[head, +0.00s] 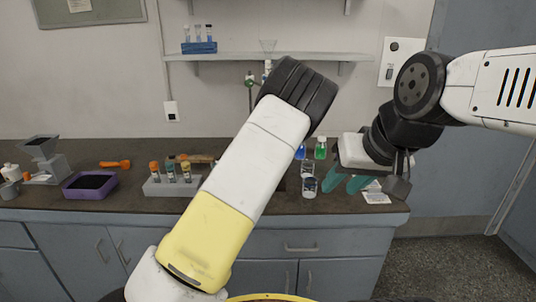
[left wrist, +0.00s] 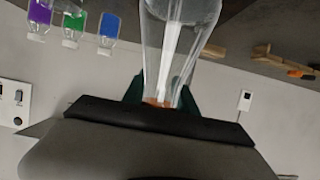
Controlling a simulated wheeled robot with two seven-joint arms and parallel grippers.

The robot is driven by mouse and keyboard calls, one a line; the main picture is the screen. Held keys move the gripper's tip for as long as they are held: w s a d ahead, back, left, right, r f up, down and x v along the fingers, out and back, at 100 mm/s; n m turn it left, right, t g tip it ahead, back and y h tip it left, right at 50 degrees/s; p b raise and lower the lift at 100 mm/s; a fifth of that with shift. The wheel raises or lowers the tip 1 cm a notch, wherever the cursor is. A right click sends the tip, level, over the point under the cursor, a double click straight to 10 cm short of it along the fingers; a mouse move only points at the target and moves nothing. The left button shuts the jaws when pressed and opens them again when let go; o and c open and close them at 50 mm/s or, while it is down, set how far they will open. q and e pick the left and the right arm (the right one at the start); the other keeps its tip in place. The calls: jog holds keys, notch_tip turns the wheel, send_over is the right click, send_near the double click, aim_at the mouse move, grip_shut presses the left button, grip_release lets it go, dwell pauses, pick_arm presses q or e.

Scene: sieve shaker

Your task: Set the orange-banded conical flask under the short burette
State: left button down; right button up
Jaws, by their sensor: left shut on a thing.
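In the left wrist view a clear glass vessel with an orange band near the jaws, the conical flask (left wrist: 178,45), is between the dark green fingers of my left gripper (left wrist: 160,98). That gripper is shut on it. In the head view my left arm crosses the middle and hides this gripper and the flask. A thin upright part with a green fitting (head: 250,81) shows above the arm; I cannot tell whether it belongs to the short burette. My right gripper (head: 346,184) is open and empty at the counter's right end, its teal fingers apart.
Beakers (head: 309,187) and a green-labelled bottle (head: 320,148) stand between my left arm and right gripper. A tube rack (head: 172,186), a purple tray (head: 88,187) and an orange tool (head: 115,164) are at left. A wall shelf (head: 225,58) runs above.

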pick_arm(q)
jog(key=shift+w+f, duration=0.25)
jog(key=shift+w, duration=0.3)
jog(key=shift+f, duration=1.5)
jog(key=shift+f, duration=0.15)
jog(key=c, duration=1)
grip_release()
jog(key=shift+o, duration=0.2)
